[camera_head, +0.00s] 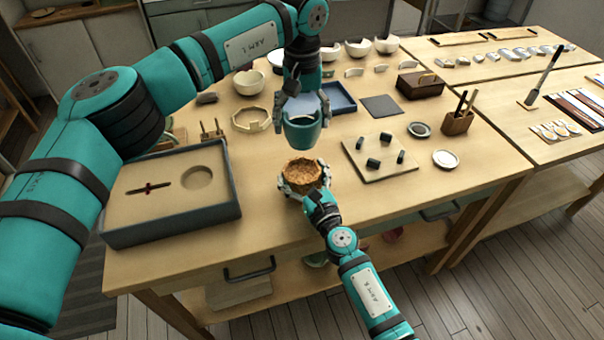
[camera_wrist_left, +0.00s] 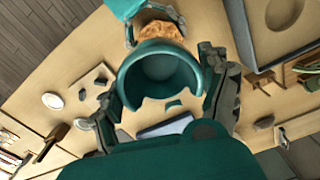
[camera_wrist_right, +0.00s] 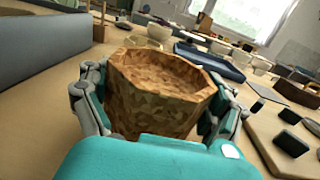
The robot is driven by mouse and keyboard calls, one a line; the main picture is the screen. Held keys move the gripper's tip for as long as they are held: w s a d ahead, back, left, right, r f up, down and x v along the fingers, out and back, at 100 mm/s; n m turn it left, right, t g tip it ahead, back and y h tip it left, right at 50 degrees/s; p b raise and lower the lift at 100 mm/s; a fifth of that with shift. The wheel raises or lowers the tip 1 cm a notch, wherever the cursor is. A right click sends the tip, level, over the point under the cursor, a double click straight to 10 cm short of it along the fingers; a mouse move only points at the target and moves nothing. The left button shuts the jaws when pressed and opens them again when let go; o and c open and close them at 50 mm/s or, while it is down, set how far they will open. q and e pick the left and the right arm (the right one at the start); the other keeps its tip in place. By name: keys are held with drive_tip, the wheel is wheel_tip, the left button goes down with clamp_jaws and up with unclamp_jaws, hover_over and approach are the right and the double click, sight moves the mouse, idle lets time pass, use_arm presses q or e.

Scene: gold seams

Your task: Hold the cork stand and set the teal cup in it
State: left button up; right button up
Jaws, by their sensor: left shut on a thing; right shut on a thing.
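The teal cup (camera_head: 302,136) is held upright in the air by my left gripper (camera_head: 302,120), which is shut on its sides. In the left wrist view the cup (camera_wrist_left: 160,80) shows a broken rim with a notch and a separate teal piece beyond it. The cork stand (camera_head: 302,170) is on the table, and my right gripper (camera_head: 304,182) is shut around it. In the right wrist view the stand (camera_wrist_right: 160,95) fills the space between the fingers and its hollow top is open. The cup is above the stand and apart from it in the head view.
A grey-rimmed tray (camera_head: 172,232) with a round recess lies to the left. A board with dark pegs (camera_head: 380,170) stands to the right. White bowls (camera_head: 249,82), a blue tray (camera_head: 339,98) and a wooden box (camera_head: 420,85) are behind. The table front near the stand is clear.

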use_arm(q)
wheel_tip(320, 180, down, 3)
drive_tip(key=n, duration=0.3)
hover_over(302, 174)
drive_tip(key=shift+s+f, duration=0.1)
drive_tip(key=shift+f, duration=2.15)
drive_tip(key=shift+f, duration=1.55)
idle(1.8)
drive_tip(key=o, duration=1)
drive_tip(key=shift+o, duration=0.2)
drive_tip(key=shift+r, duration=3)
